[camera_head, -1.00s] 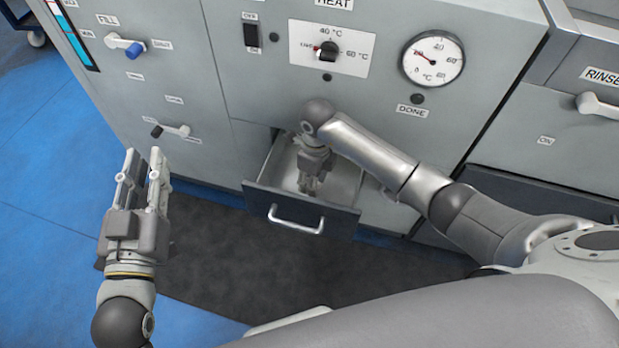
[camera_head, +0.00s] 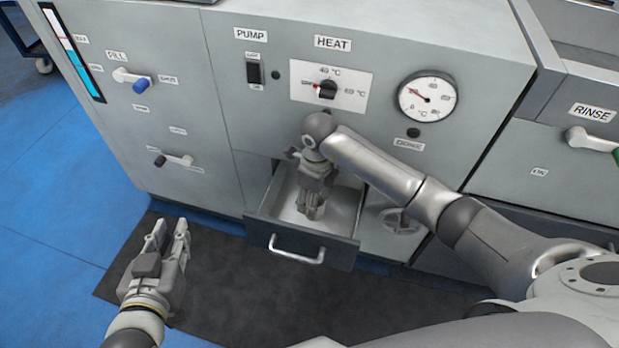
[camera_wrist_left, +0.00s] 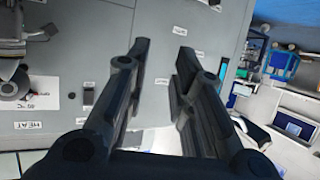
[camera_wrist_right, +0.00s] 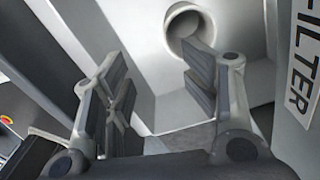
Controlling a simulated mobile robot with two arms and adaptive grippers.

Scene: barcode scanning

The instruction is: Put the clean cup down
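No cup can be made out for certain in any view. My right gripper (camera_head: 311,212) points down into the open drawer (camera_head: 266,230) in the head view. In the right wrist view its fingers (camera_wrist_right: 158,90) stand apart with nothing between them. A pale round hollow shape (camera_wrist_right: 186,22) lies beyond the fingers there; I cannot tell whether it is a cup or a fitting. My left gripper (camera_head: 168,232) is out over the dark mat, left of the drawer. Its fingers (camera_wrist_left: 162,62) stand apart and empty in the left wrist view.
The grey machine front (camera_head: 200,110) stands behind the grippers, with a heat dial (camera_head: 327,89), a gauge (camera_head: 427,97) and a blue-tipped lever (camera_head: 136,80). The drawer handle (camera_head: 297,250) sticks out toward me. The dark mat (camera_head: 225,290) is clear floor.

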